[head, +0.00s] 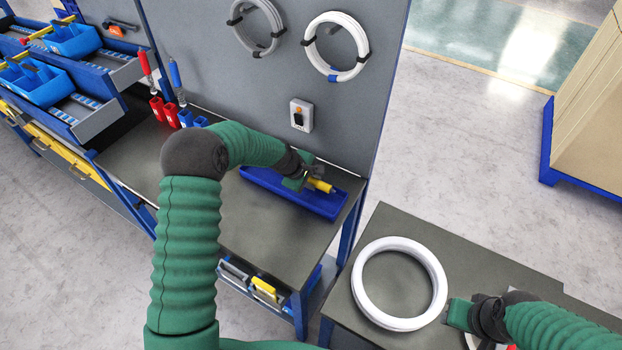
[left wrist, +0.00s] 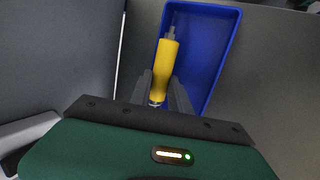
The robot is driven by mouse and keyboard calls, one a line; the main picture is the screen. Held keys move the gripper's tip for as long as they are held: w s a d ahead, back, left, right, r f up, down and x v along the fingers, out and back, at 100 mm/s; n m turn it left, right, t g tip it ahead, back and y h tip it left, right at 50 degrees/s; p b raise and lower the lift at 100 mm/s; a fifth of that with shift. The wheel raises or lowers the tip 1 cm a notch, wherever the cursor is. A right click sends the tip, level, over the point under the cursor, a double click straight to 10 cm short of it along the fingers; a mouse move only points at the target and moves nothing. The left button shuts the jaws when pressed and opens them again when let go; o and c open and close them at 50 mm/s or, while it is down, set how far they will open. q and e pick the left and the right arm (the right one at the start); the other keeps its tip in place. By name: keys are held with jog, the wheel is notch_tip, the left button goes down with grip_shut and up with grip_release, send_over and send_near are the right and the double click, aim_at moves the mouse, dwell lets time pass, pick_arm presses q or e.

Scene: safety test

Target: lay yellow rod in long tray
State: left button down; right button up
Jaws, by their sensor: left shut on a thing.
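The yellow rod (head: 321,185) is in my left gripper (head: 306,180), at the long blue tray (head: 320,206) on the workbench. In the left wrist view the rod (left wrist: 166,70) is a yellow cylinder with a grey tip, between the two dark fingers of my left gripper (left wrist: 161,88), which are shut on it. The rod lies over the left part of the tray (left wrist: 214,50), roughly along its length. I cannot tell whether it touches the tray floor. My right gripper (head: 462,314) is at the lower right, beside the white ring; its fingers do not show clearly.
A white ring (head: 361,286) lies on a grey side table (head: 466,262). The bench's grey back panel (head: 300,80) rises behind the tray, with hanging coils and a switch box (head: 301,114). Red and blue tool holders (head: 171,112) stand left. Bare bench (head: 262,235) lies in front of the tray.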

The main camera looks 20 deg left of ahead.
pick_arm(q)
jog(key=shift+d+f, duration=0.5)
jog(key=shift+f, duration=0.15)
jog(key=shift+s+b, duration=0.2)
jog(key=shift+b, duration=0.1)
jog(key=shift+a+f, duration=0.1)
jog(key=c, duration=1.1)
grip_release()
jog(key=shift+s+a, duration=0.15)
jog(key=shift+a, duration=0.05)
jog(key=shift+c, duration=0.2)
